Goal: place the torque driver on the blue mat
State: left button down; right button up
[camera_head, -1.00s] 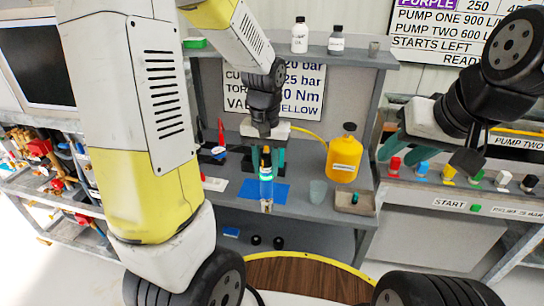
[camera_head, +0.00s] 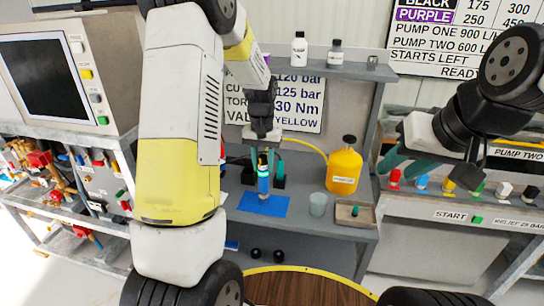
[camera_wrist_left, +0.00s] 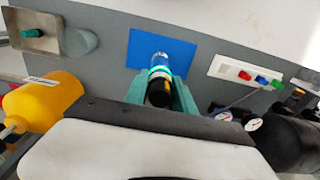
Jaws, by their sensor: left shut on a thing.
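The torque driver (camera_head: 263,180) is a blue and black cylinder with a glowing green ring. It hangs upright in my left gripper (camera_head: 264,155), its lower end over the blue mat (camera_head: 278,206) on the bench. In the left wrist view the driver (camera_wrist_left: 160,80) is between the green fingers of my left gripper (camera_wrist_left: 160,92), and the blue mat (camera_wrist_left: 180,48) lies beyond it. I cannot tell whether the driver's tip touches the mat. My right gripper (camera_head: 420,172) is at the right, above the row of coloured buttons, with its green fingers apart and nothing seen between them.
A yellow jug (camera_head: 343,171), a translucent cup (camera_head: 318,205) and a tray (camera_head: 354,220) with a green item stand right of the mat. A shelf (camera_head: 320,68) with two bottles runs above. In the wrist view, a white strip with coloured switches (camera_wrist_left: 245,72) lies beside the mat.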

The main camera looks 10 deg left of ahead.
pick_arm(q)
jog(key=shift+f, duration=0.15)
jog(key=c, duration=1)
grip_release()
jog(key=shift+c, duration=0.2)
notch_tip(320, 180, up, 12)
jog(key=shift+s+r, duration=0.1)
jog(key=shift+s, duration=0.05)
jog(key=s+d+r+t+h, duration=0.1)
jog(key=s+r+t, duration=0.2)
jog(key=s, duration=0.9)
jog(key=s+d+r+t+h, duration=0.1)
jog(key=s+r+t, duration=0.2)
jog(key=s, duration=0.9)
notch_tip(320, 180, up, 2)
jog(key=shift+r, duration=0.15)
jog(key=shift+d, duration=0.1)
